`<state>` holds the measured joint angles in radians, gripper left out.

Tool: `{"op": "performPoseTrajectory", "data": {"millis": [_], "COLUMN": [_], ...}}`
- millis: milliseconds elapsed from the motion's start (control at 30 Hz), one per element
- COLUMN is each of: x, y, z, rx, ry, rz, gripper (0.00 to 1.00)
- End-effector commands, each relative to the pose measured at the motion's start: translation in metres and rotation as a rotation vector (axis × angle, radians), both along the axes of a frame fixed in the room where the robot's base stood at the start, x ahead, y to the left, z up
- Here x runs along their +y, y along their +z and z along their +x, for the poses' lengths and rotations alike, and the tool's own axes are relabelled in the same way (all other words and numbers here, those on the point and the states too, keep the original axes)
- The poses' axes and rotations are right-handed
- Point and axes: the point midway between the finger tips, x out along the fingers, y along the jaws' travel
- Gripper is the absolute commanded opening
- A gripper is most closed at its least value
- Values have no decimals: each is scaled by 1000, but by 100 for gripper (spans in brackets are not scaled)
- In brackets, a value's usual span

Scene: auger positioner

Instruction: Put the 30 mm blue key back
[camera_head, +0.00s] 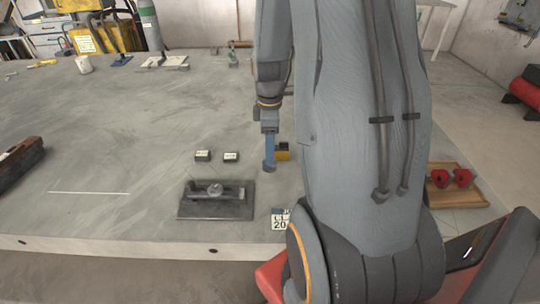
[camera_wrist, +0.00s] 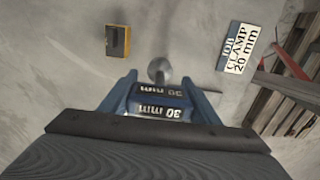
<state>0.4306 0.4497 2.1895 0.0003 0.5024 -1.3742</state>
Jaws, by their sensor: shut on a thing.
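My gripper (camera_head: 269,127) is shut on the blue key (camera_head: 269,154), which hangs upright below it, over or near the table's right part. In the wrist view my gripper (camera_wrist: 160,92) has its jaws on either side of the key (camera_wrist: 150,108). The key's upper part bears labels reading 30 mm. A round silver end shows just beyond it. Whether the key touches the table cannot be told. Two small black blocks with white labels (camera_head: 203,155) (camera_head: 231,156) stand left of the key. A yellow block with a dark top (camera_head: 283,152) stands right beside it, and also shows in the wrist view (camera_wrist: 117,41).
A dark plate with a fixture (camera_head: 215,200) lies near the front edge. A sign reading job clamp 20 mm (camera_head: 280,219) lies to its right, also in the wrist view (camera_wrist: 238,48). A wooden tray (camera_head: 470,199) with red pieces is at right. The table's middle is clear.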

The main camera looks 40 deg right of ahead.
Motion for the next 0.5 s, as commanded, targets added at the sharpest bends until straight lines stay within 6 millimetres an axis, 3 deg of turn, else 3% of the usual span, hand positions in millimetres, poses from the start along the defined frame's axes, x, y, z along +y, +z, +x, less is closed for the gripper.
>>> {"op": "performPoseTrajectory", "data": {"millis": [233, 500], "x": [0, 0], "y": [-30, -35], "z": [0, 0], "rx": [1, -1], "ry": [0, 0], "rz": [1, -1], "gripper": [16, 16]}}
